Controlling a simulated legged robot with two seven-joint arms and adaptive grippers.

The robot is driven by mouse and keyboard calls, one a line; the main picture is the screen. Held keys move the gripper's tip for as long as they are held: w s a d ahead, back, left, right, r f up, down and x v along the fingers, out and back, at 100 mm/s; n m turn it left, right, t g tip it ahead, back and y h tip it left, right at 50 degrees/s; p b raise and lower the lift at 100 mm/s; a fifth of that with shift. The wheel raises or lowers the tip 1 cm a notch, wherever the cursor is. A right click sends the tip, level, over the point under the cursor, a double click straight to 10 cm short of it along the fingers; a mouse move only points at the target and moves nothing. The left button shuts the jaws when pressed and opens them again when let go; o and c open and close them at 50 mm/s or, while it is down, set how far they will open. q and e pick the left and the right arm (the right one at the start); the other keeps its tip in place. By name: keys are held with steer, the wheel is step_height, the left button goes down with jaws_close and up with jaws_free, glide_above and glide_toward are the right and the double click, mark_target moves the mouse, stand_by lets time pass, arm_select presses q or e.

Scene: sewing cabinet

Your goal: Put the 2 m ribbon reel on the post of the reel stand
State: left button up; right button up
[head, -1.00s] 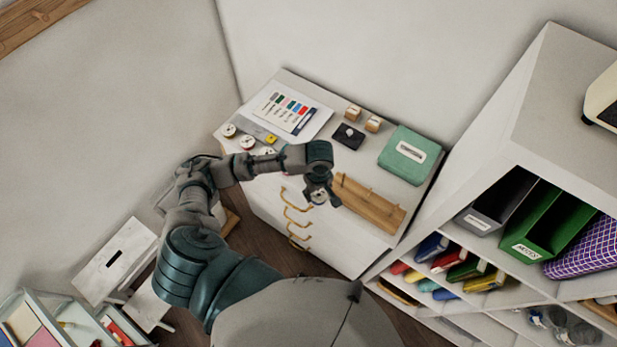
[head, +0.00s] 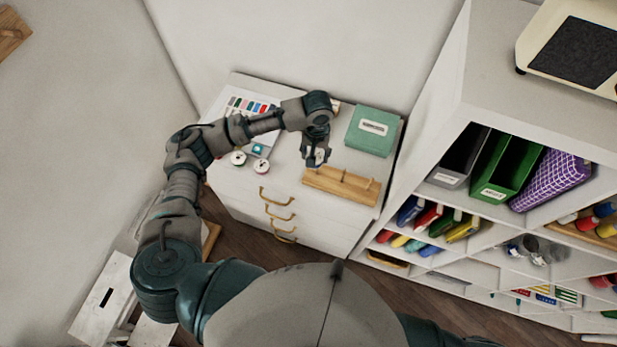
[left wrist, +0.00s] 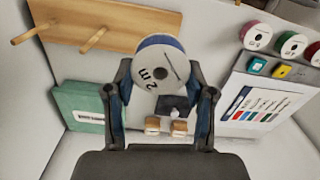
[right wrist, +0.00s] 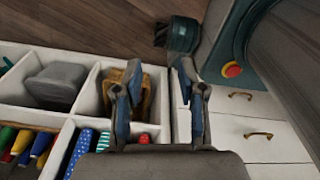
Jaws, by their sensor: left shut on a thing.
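The 2 m ribbon reel (left wrist: 158,72), with a grey-white face and blue ribbon edge, is held between the fingers of my left gripper (left wrist: 160,80). In the head view my left gripper (head: 317,158) is above the cabinet top, beside the far left end of the reel stand. The reel stand (head: 341,186) is a wooden board with short posts. In the left wrist view the stand (left wrist: 140,20) shows two posts, both left of the reel and bare; the reel is apart from them. My right gripper (right wrist: 160,80) is open and empty, away from the cabinet top.
Other reels (head: 261,165) lie left of the gripper on the white cabinet (head: 235,190). A green box (head: 372,131) stands behind the stand. A colour card (left wrist: 262,103) and small wooden blocks (left wrist: 179,128) lie nearby. Tall shelving (head: 445,130) rises at the right.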

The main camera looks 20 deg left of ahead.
mark_target(317, 155)
arm_select(q)
steer(key=f+b, duration=0.1)
steer(key=w+f+m+b, duration=0.1)
steer(key=w+f+b, duration=0.1)
steer(key=shift+d+m+b, duration=0.25)
steer(key=shift+m+b, duration=0.05)
steer(key=shift+m, duration=0.1)
steer(key=shift+w+a+f, duration=0.1)
steer(key=shift+a+f, duration=0.1)
steer(key=shift+f, duration=0.35)
steer(key=shift+d+f, duration=0.2)
steer(key=shift+d, duration=0.25)
arm_select(e)
steer(key=f, duration=0.1)
steer(key=d+f, duration=0.2)
steer(key=shift+s+d+f, duration=0.1)
steer(key=shift+s+f, duration=0.15)
steer(key=shift+f, duration=0.05)
stand_by(0.4)
